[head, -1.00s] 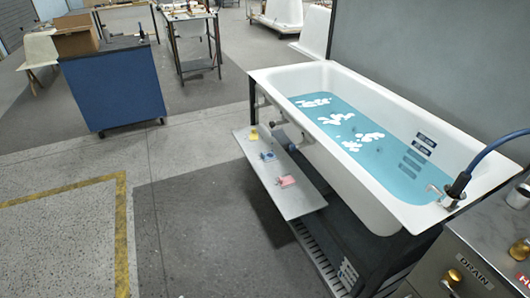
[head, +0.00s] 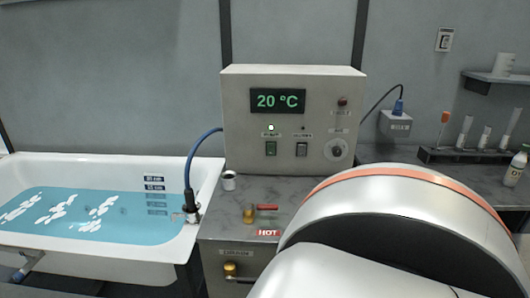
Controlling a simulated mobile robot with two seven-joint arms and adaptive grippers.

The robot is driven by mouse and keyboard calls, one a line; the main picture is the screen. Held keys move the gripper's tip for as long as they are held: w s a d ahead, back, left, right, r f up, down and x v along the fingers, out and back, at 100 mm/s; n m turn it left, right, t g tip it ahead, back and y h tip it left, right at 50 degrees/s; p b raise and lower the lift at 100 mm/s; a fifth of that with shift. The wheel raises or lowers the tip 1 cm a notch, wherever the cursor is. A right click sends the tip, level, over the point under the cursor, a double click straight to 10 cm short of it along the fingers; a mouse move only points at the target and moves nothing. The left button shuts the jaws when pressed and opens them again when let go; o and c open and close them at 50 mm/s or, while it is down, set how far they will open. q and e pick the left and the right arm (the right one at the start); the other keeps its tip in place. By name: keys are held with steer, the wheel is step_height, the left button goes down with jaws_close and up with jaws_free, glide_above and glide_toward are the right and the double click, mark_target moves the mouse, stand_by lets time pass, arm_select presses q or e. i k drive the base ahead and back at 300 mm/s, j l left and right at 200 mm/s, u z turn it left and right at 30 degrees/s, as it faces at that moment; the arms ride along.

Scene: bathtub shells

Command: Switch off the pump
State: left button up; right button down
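A grey control box (head: 292,118) stands on the bench beside the tub and shows "20 °C" on a green display (head: 277,101). Below it are a green rocker switch (head: 271,149) and a dark rocker switch (head: 301,150). A lamp (head: 271,128) above the green switch is lit white; the small lamp (head: 303,128) above the dark switch looks unlit. The labels under the lamps are too blurred to read, so I cannot tell which switch is the pump's. A round knob (head: 336,150) and a dark red lamp (head: 342,101) are at the right. Neither gripper is in view.
A bathtub (head: 90,170) with blue water stands left, with a blue hose (head: 188,170) at its corner. A brass valve with red handle (head: 262,210) sits by a "HOT" label. My large arm link (head: 400,220) covers the lower right. A bottle (head: 516,166) stands far right.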

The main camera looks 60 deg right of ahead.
mark_target(271, 147)
steer(key=k+l+z, duration=0.2)
steer(key=k+l, duration=0.25)
steer(key=k+z, duration=0.1)
steer(key=z, duration=1.4)
